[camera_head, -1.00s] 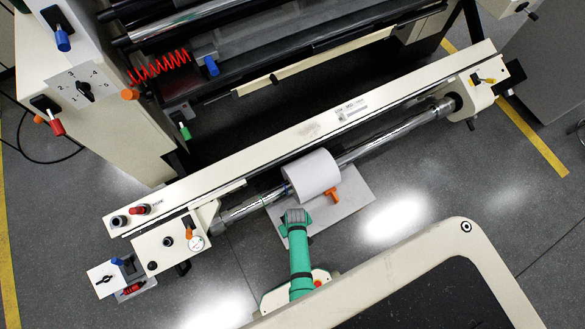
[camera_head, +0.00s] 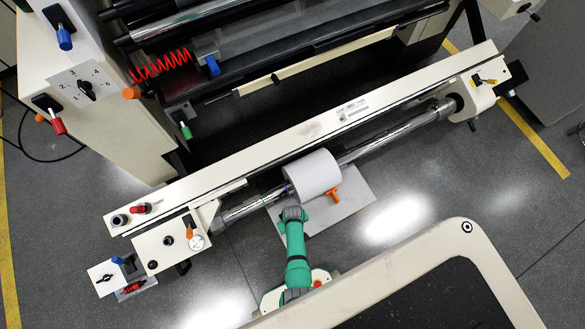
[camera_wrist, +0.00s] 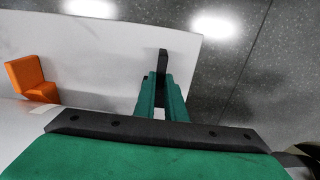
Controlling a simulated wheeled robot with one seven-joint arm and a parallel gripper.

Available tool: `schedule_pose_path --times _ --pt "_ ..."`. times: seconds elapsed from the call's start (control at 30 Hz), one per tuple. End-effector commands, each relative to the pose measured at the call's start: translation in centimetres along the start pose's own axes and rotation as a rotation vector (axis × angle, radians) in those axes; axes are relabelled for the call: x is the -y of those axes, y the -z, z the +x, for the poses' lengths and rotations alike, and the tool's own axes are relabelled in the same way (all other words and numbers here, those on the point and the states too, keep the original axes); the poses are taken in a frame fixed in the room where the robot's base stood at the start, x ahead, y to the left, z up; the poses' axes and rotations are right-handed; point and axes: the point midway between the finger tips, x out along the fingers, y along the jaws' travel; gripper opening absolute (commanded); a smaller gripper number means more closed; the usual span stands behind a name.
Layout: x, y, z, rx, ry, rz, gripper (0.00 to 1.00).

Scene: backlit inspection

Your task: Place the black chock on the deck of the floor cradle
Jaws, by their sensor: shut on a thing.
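The black chock (camera_wrist: 163,60) shows in the wrist view as a narrow dark block between the green fingers of my gripper (camera_wrist: 161,82), which are shut on it. In the head view my gripper (camera_head: 293,214) is at the near left part of the floor cradle's deck, beside the white roll; the chock cannot be made out there. The pale flat deck (camera_head: 345,205) lies under the roll and shows in the wrist view (camera_wrist: 110,50) behind the chock. I cannot tell whether the chock touches the deck.
The white roll (camera_head: 315,173) sits on a shiny shaft (camera_head: 375,145) along a cream beam (camera_head: 300,135). An orange block (camera_head: 333,195) is on the deck beside the roll, and it shows at the left in the wrist view (camera_wrist: 30,78). Grey floor lies right of the deck.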

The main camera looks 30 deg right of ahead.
Motion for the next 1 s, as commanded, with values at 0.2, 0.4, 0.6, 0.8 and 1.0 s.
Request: schedule_pose_path --times 0.2,0.4,0.6,0.8,1.0 --pt "0.0 0.0 0.2 0.001 0.0 0.0 0.22" --pt "0.0 0.0 0.2 0.001 0.0 0.0 0.29" --pt "0.0 0.0 0.0 0.0 0.0 0.0 0.29" --pt "0.0 0.0 -1.6 -0.001 -0.001 -0.001 0.29" --pt "0.0 0.0 -4.4 -0.002 -0.001 -0.001 0.29"
